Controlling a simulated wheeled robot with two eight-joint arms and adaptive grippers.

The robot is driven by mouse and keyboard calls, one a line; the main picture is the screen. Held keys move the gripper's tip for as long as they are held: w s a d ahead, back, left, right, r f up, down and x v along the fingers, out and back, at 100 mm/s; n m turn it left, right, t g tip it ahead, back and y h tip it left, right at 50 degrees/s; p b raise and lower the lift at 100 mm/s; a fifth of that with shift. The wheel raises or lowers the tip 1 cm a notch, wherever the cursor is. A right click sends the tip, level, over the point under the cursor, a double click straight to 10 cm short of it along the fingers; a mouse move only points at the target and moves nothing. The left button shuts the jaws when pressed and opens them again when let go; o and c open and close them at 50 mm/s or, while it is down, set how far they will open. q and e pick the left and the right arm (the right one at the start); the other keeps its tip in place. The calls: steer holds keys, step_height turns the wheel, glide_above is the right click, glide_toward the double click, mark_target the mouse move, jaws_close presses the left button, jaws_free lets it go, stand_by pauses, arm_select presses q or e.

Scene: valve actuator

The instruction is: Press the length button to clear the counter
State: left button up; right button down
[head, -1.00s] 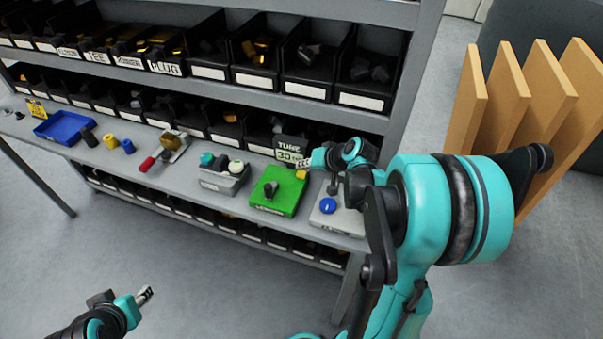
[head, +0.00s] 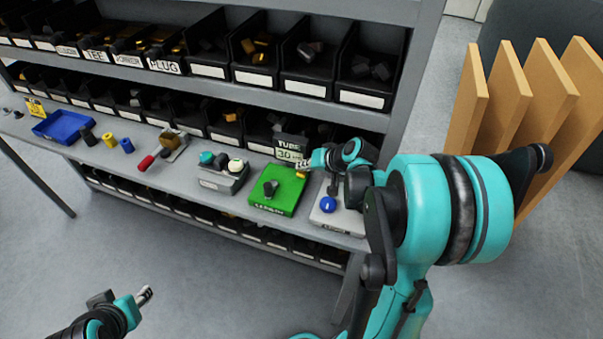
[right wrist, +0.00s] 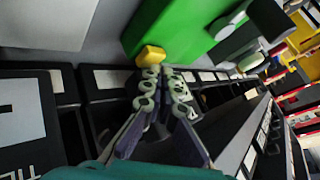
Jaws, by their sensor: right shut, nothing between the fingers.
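A green box (head: 290,197) stands on the bench with a dark knob or lever (head: 270,188) on top. A small yellow button (head: 301,175) is at its far right corner; it also shows in the right wrist view (right wrist: 150,55). My right gripper (head: 303,164) is shut and empty, its fingertips (right wrist: 165,74) at the yellow button. I cannot tell whether they touch it. A display sign (head: 290,147) reading TUBE and what looks like 30 stands behind the box. My left gripper (head: 145,295) is low at left, away from the bench; its jaw state is unclear.
A pale box with a blue knob (head: 328,204) stands right of the green box, partly behind my right arm. A grey box with round buttons (head: 222,178) is to its left. Further left are a red-handled tool (head: 146,163) and a blue tray (head: 63,126). Shelves of bins rise behind.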

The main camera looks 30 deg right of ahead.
mark_target(304, 174)
steer(key=shift+f+b, duration=0.4)
steer(key=shift+f, duration=0.1)
stand_by(0.7)
steer(key=shift+r, duration=0.2)
steer(key=shift+r+p, duration=0.75)
steer(key=shift+r, duration=0.05)
step_height(304, 174, up, 5)
steer(key=p, duration=0.4)
stand_by(0.3)
stand_by(0.5)
